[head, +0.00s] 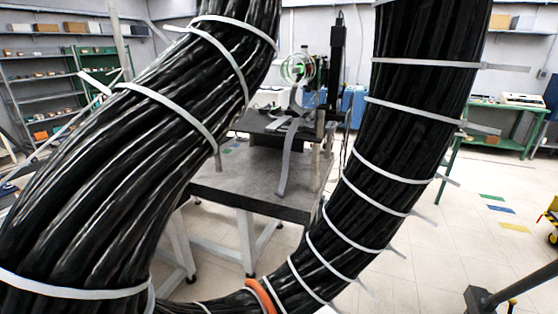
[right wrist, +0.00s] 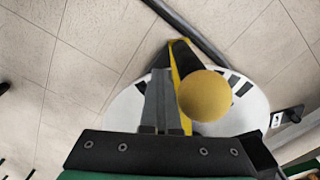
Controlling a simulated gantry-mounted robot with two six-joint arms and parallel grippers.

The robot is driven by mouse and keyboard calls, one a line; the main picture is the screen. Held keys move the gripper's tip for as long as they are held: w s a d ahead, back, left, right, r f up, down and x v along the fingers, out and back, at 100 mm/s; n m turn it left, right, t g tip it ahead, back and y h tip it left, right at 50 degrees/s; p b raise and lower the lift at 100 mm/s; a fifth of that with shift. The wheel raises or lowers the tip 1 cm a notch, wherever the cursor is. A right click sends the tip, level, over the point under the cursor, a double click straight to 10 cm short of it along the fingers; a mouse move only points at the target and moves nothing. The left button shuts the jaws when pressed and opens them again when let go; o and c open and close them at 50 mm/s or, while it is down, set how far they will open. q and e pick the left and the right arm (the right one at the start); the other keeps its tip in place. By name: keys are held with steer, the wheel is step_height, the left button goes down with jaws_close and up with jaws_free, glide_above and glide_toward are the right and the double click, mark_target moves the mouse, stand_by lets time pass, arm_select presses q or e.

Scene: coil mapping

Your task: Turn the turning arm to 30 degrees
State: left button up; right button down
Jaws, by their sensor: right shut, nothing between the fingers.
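In the right wrist view, a white round dial (right wrist: 247,109) with black marks around its edge lies below my right gripper. A yellow bar, seemingly the turning arm (right wrist: 181,62), crosses the dial and runs past its far edge. A round yellow knob (right wrist: 204,96) stands on the right of the bar. My right gripper (right wrist: 160,72) is shut and empty. Its grey fingers lie just left of the bar and knob; whether they touch the bar I cannot tell. The angle reading is not legible. My left gripper is not in view.
In the head view, thick black cable bundles (head: 110,170) block much of the scene. A grey table (head: 240,190) with equipment stands behind them. A yellow object (head: 552,212) shows at the right edge. A dark bar (right wrist: 185,28) lies beyond the dial on the tiled floor.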

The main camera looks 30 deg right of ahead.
steer(key=shift+a, duration=1.3)
steer(key=shift+a, duration=1.2)
steer(key=shift+d, duration=0.1)
steer(key=r+p, duration=0.4)
steer(key=d+r+p, duration=0.1)
steer(key=r+p, duration=0.3)
steer(key=d+r+p, duration=0.1)
steer(key=r+p, duration=0.3)
steer(key=shift+s+d+r, duration=0.15)
steer(key=shift+s+d, duration=0.05)
